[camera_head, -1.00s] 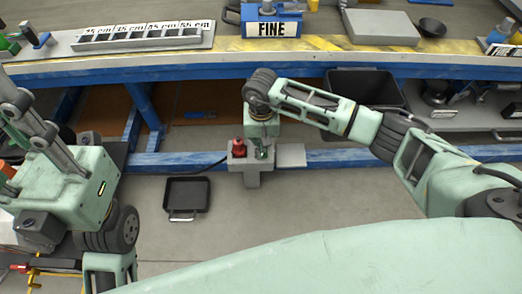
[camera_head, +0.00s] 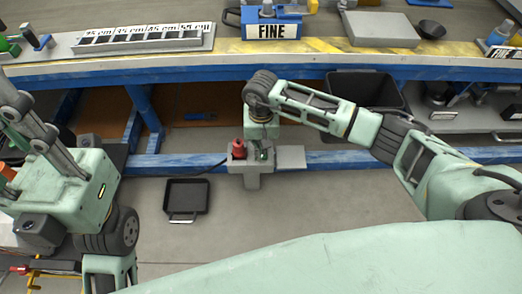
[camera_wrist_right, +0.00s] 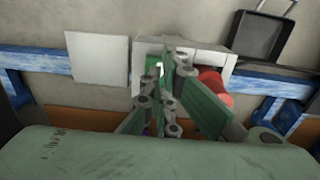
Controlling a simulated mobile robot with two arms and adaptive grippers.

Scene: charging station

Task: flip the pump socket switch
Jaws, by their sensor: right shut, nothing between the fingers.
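The pump socket is a grey box (camera_head: 252,181) on the blue rail under the bench, with a red plug (camera_head: 238,149) on its left side. In the right wrist view the box (camera_wrist_right: 146,48) is behind my fingers, and the red plug (camera_wrist_right: 216,80) is partly covered by one finger. A small green-lit patch, seemingly the switch (camera_wrist_right: 158,68), shows between the fingertips. My right gripper (camera_head: 262,153) points down at the box's right side; it is shut and empty, its tips (camera_wrist_right: 165,62) at or very near the switch. Contact cannot be told.
A light grey plate (camera_head: 291,156) is right of the socket box. A black tray (camera_head: 187,197) lies on the floor in front, left of the box. A black bin (camera_head: 365,90) stands under the bench. The bench edge (camera_head: 200,66) overhangs behind my right gripper.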

